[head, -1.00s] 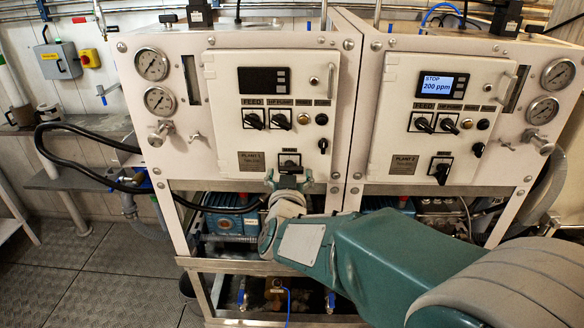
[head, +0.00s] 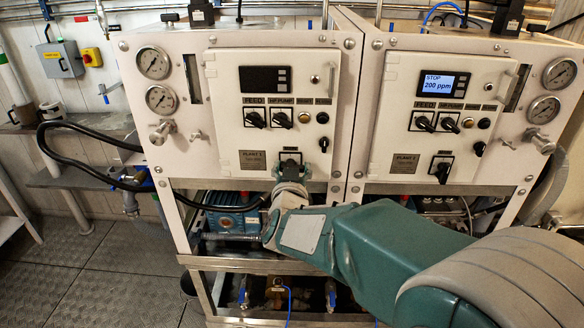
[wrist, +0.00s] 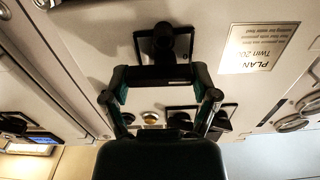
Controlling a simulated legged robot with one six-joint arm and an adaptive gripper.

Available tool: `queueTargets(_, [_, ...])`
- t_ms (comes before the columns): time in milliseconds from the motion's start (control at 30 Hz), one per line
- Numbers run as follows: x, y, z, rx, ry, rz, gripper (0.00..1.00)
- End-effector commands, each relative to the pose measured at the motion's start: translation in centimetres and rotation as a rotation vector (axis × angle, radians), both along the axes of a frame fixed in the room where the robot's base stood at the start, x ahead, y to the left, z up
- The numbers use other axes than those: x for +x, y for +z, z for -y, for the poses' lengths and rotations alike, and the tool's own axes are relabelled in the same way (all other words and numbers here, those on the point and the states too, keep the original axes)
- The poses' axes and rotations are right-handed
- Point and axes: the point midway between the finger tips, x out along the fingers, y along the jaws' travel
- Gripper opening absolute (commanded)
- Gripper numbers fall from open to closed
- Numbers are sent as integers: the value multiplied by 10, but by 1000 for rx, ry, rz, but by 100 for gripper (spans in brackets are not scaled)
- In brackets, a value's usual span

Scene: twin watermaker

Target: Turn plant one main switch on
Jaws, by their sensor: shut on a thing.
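The plant one main switch (head: 290,157) is a black rotary switch on a dark plate, low on the left white panel beside the PLANT 1 label (head: 252,160). Its plate and knob also show in the wrist view (wrist: 163,41). My gripper (head: 290,171) is at the switch from below and hides its lower part. In the wrist view, the fingers of my gripper (wrist: 158,76) stand on both sides of a dark bar at the switch, shut on its handle. The handle's exact angle is hard to tell. The plant one display (head: 264,79) is dark.
Feed and HP pump knobs (head: 268,119) sit above the switch. The right panel has its own main switch (head: 441,168) and a lit display (head: 444,84) reading STOP, 200 ppm. A black hose (head: 75,125) loops at the left. Open floor (head: 70,270) lies at the lower left.

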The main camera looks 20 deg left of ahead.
Motion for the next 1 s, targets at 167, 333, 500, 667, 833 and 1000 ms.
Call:
queueTargets(167, [0,-1,-1,70,3,-18,29])
queueTargets(333, [0,-2,0,191,3,-47,29])
queueTargets(500, [0,-3,0,344,2,-84,29])
queueTargets(667, [0,-4,1,492,2,-119,29])
queueTargets(833, [0,-5,1,648,1,-156,29])
queueTargets(1000, [0,-7,1,798,1,-192,29])
